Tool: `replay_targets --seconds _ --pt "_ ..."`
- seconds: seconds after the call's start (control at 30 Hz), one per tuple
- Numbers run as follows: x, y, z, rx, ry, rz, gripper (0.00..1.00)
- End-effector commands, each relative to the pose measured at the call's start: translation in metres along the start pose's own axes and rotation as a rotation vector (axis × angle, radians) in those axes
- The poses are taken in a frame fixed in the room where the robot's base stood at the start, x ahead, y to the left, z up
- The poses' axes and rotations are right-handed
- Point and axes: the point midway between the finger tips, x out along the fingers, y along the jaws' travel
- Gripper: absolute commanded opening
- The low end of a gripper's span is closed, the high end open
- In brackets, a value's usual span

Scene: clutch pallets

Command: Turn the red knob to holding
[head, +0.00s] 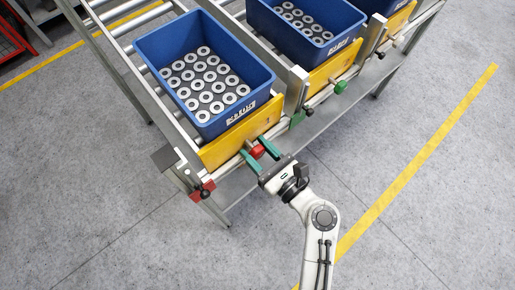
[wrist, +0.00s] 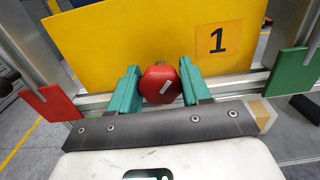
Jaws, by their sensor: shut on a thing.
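The red knob (wrist: 160,86) sits on the rail in front of a yellow panel marked 1 (wrist: 120,40). It has a pale mark on its face, slanted up to the right in the wrist view. In the head view the red knob (head: 257,152) is at the front of the leftmost lane. My gripper (wrist: 160,88) is shut on the knob, with a green finger on each side. In the head view my gripper (head: 258,151) reaches it from the lower right. The knob's shaft is mostly hidden behind its head.
A red plate (wrist: 50,102) is left of the knob and a green plate (wrist: 294,72) right. Blue bins (head: 190,110) with metal rings stand on the roller rack. A green knob (head: 341,87) is on the second lane. The floor at front right is clear.

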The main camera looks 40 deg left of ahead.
Motion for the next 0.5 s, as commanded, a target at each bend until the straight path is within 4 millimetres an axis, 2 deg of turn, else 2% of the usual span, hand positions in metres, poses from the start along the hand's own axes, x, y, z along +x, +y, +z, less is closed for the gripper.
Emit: replay_targets --seconds 0.27,0.5 --pt "-0.0003 -0.0001 0.0007 -0.024 -0.001 0.000 0.00" --pt "-0.0004 0.0001 0.0005 -0.112 -0.002 -0.001 0.00"
